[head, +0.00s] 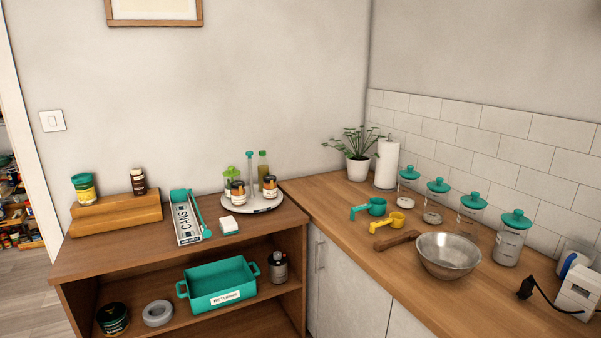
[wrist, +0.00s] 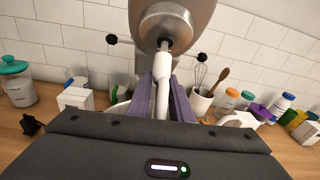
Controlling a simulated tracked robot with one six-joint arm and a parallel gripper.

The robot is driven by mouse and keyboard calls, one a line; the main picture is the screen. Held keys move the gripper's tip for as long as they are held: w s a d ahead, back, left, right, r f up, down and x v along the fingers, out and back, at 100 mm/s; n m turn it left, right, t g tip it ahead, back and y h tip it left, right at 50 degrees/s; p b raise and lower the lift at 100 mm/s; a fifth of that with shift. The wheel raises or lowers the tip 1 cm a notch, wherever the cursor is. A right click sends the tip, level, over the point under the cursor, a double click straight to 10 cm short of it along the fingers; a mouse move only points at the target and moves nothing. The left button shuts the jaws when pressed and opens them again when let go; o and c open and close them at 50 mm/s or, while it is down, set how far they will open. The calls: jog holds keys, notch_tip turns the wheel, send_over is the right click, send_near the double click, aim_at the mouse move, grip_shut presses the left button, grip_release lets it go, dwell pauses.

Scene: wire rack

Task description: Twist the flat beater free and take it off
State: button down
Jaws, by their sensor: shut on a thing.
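In the wrist view the white flat beater (wrist: 162,64) hangs upright under the metal mixer head (wrist: 172,22). Its collar meets the short shaft (wrist: 165,45) below the head, with no clear gap between them. My gripper (wrist: 163,84) has its two purple fingers on either side of the beater's upper part and is shut on it. The beater's lower part is hidden behind my gripper's dark body. The head view shows neither the mixer, the beater nor my gripper.
Behind the mixer are a crock (wrist: 201,103) with a whisk and spoon, several jars, and a teal-lidded canister (wrist: 17,84). A tiled wall (wrist: 70,40) stands close behind. In the head view a metal bowl (head: 448,256) and measuring scoops sit on the wooden counter (head: 345,225).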

jog(key=shift+s+a+f, duration=0.25)
jog(key=shift+a+f, duration=0.15)
jog(key=shift+a, duration=0.1)
jog(key=shift+s+a+f, duration=0.2)
jog(key=shift+a+f, duration=0.2)
jog(key=shift+a, duration=0.05)
dwell(1.6)
jog(key=shift+a, duration=0.1)
jog(key=shift+v, duration=2.05)
jog(key=shift+s+r, duration=0.1)
jog(key=shift+r, duration=0.05)
